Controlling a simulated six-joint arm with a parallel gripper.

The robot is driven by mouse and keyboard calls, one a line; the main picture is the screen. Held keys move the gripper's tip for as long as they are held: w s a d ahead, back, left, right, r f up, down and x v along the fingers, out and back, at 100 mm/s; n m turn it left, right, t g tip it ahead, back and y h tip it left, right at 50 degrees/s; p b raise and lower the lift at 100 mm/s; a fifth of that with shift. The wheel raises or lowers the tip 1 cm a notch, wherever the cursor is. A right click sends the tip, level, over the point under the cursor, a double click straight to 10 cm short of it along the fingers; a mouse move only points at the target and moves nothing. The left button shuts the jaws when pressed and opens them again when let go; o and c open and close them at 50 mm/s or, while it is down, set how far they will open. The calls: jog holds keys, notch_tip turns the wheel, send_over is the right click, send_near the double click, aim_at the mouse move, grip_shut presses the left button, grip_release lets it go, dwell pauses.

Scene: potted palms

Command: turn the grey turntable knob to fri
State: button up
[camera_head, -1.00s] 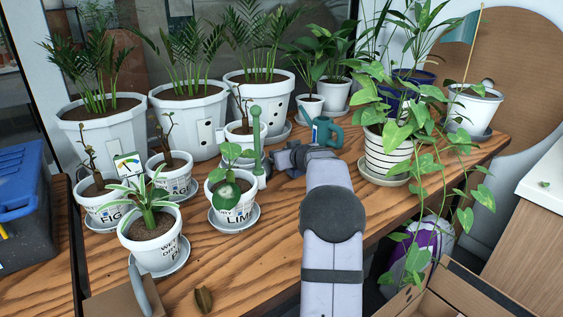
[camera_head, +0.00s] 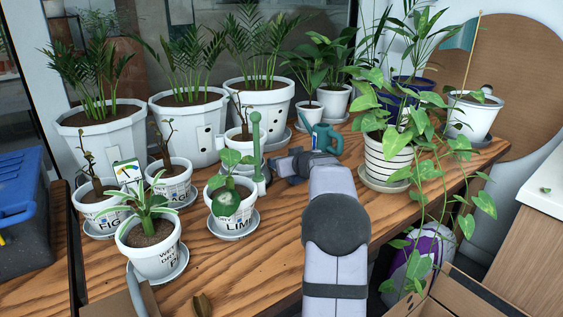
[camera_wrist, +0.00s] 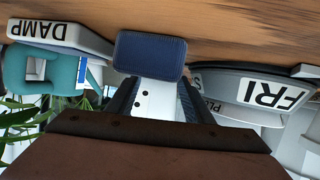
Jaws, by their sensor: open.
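In the head view my gripper (camera_head: 280,166) is low over the wooden table, close to the green post (camera_head: 257,140) and behind the lime pot (camera_head: 232,204). In the wrist view my gripper's dark fingers (camera_wrist: 160,98) are apart, with a white surface with black dots visible between them. A grey rounded piece with a white FRI label (camera_wrist: 270,93) is at the right, beside the fingers. I take it as part of the grey turntable; I cannot tell the knob clearly from its base. In the head view the turntable is hidden or too small to tell.
A DAMP-labelled piece (camera_wrist: 55,32) shows at the left of the wrist view, and a dark blue pad (camera_wrist: 150,55) in the middle. A teal watering can (camera_head: 324,138) and striped pot (camera_head: 388,163) stand right of my gripper. Bare table (camera_head: 262,262) lies in front.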

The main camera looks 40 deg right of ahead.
jog(key=shift+b+v, duration=0.6)
jog(key=shift+v, duration=2.25)
